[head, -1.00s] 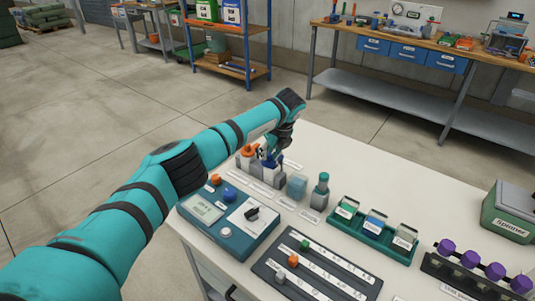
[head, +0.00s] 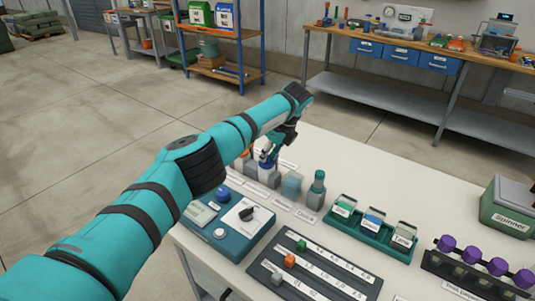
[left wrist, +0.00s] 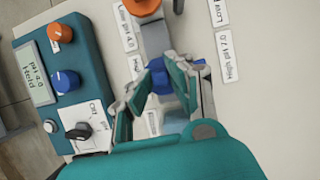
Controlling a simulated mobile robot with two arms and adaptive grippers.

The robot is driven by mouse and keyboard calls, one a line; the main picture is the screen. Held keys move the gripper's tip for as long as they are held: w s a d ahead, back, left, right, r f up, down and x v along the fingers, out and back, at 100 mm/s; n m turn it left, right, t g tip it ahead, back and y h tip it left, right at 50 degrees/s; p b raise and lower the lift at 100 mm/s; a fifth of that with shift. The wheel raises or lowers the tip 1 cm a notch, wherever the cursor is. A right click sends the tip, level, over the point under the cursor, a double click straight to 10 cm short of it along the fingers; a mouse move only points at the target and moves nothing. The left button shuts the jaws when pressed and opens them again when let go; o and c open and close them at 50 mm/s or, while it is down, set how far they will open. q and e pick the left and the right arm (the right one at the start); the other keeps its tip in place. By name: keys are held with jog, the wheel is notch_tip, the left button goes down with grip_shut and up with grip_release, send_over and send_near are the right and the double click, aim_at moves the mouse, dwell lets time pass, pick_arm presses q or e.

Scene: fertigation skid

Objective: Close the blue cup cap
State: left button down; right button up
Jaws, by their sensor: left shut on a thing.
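The blue cup cap (left wrist: 160,84) sits between the two fingers of my left gripper (left wrist: 166,72) in the left wrist view. The gripper is shut on it. My right gripper is not in view.
A teal meter box (head: 228,222) with knobs stands in front of the cups. A labelled vial rack (head: 370,233) is further right.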

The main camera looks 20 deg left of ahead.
pick_arm(q)
jog(key=c, duration=1.2)
grip_release()
jog(key=shift+c, duration=0.2)
jog(key=v, duration=1.2)
